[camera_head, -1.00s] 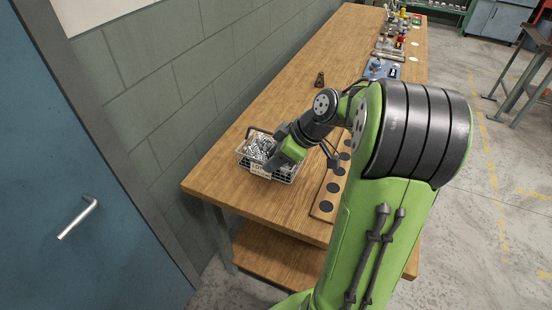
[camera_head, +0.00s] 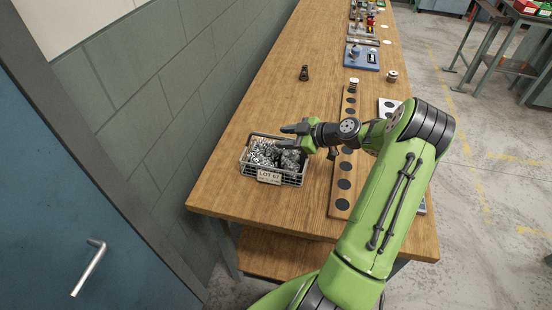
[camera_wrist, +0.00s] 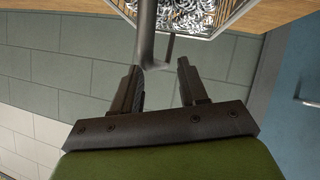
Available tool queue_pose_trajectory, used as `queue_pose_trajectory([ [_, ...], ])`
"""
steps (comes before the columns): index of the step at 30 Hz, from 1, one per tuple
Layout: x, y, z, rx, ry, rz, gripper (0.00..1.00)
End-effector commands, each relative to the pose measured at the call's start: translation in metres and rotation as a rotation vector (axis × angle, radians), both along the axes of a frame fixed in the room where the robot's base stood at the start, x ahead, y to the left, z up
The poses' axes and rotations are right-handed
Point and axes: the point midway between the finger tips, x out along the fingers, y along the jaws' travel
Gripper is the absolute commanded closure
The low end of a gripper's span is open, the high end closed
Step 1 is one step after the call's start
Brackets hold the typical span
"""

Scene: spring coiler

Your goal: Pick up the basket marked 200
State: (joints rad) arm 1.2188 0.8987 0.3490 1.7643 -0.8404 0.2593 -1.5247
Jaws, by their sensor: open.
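A white wire basket (camera_head: 246,167) full of shiny metal parts stands near the front left of the wooden bench. Its front tag (camera_head: 269,177) reads LOT 67, with a smaller line I cannot read. No 200 is legible. My gripper (camera_head: 283,136) is just above the basket's back right part, pointing left, jaws open. In the wrist view, my gripper (camera_wrist: 160,75) has its two fingers apart with nothing held. The basket (camera_wrist: 215,32) is at the top edge there. A grey bar (camera_wrist: 147,30), perhaps its handle, comes down near the fingertips; I cannot tell if they touch.
A wooden strip with dark round spots (camera_head: 344,184) lies right of the basket. A small dark object (camera_head: 304,73) and a blue tray (camera_head: 361,57) are farther back. The grey block wall (camera_head: 150,110) runs along the bench's left edge. The bench (camera_head: 245,100) is clear behind the basket.

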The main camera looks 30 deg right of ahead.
Motion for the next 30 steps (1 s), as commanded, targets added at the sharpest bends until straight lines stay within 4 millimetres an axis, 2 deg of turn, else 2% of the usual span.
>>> queue_pose_trajectory([
  [3,0.019,0.012,-0.010,0.004,0.001,0.005,0.57],
  [6,0.028,0.016,-0.016,0.001,0.001,0.001,0.57],
  [13,0.030,0.017,-0.018,0.001,0.001,0.000,0.57],
  [21,0.030,0.017,-0.018,0.001,0.001,0.001,0.98],
  [30,0.030,0.017,-0.018,0.002,0.002,0.002,1.00],
])
